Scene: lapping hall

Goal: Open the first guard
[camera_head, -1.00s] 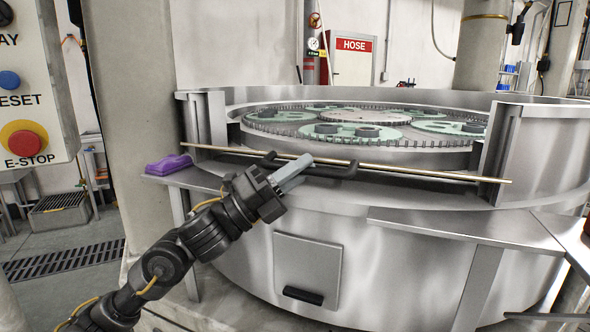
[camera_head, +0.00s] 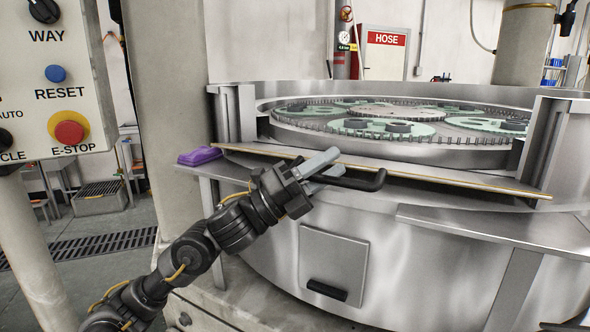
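The guard (camera_head: 450,182) is a thin panel with a brass-coloured edge across the front opening of the round steel lapping machine. It appears tilted outward, its upper face showing as a narrow grey strip. Its black bar handle (camera_head: 365,183) sticks out at the front. My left gripper (camera_head: 334,163) is at the left part of this handle, its two grey fingers apart with a gap between them. The fingers overlap the handle in the picture, and I cannot tell whether they touch it. Part of the handle is hidden behind them. My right gripper is not in view.
Green gear-like carriers (camera_head: 385,128) lie inside the machine. A purple cloth (camera_head: 200,155) lies on the ledge at the left. A control panel (camera_head: 62,90) with an E-stop stands at the left edge. A steel shelf (camera_head: 490,228) juts out at the right front.

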